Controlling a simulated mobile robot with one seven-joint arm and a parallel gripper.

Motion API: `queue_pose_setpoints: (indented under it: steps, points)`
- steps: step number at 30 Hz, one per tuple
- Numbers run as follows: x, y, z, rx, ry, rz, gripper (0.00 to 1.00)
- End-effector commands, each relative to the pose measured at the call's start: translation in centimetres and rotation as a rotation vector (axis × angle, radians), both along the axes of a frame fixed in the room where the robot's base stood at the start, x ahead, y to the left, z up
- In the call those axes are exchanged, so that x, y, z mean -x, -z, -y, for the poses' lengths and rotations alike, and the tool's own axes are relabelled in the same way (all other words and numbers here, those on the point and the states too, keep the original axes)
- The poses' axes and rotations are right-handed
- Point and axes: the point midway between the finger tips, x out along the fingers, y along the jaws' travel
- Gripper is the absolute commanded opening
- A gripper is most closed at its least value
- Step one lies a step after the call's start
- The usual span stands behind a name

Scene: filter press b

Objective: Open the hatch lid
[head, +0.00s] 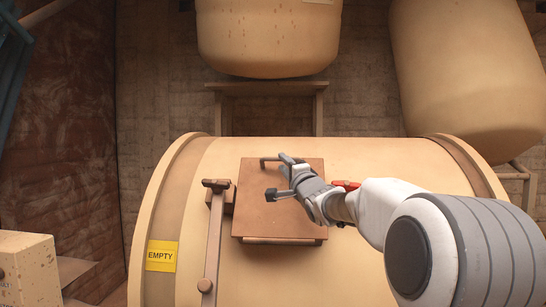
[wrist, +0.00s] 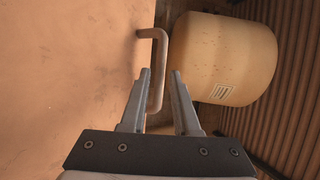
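The hatch lid (head: 262,222) is a square brown plate on top of the cream cylindrical tank, and looks flat and closed. It fills the left of the wrist view (wrist: 65,80). A brown bar handle (head: 267,160) stands at its far edge; in the wrist view the bent handle (wrist: 160,52) runs down between the fingers, close to the left one. My gripper (head: 278,176) is open at the far part of the lid. In the wrist view its fingers (wrist: 161,73) are spread around the handle's line; I cannot tell whether they touch it. My arm covers the lid's right edge.
The cream tank (head: 350,265) carries a yellow EMPTY label (head: 161,256). A brown bar with a T-shaped end (head: 213,240) lies left of the lid. A red part (head: 346,185) shows beside my wrist. Large cream vessels (head: 268,35) (head: 470,75) hang behind.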

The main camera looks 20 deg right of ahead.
Motion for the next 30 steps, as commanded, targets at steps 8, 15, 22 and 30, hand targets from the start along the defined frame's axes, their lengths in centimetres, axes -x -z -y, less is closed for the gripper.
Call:
queue_pose_setpoints:
  steps: [8, 15, 22, 30]
  points:
    - [-3.3, -0.9, -0.1, -0.001, 0.000, 0.000, 0.30]
    - [-4.0, -1.0, 0.0, 0.000, 0.001, -0.001, 0.30]
    - [-4.0, -1.0, 0.0, 0.000, 0.001, -0.001, 0.24]
    - [-4.0, -1.0, 0.0, 0.000, 0.000, -0.001, 0.00]
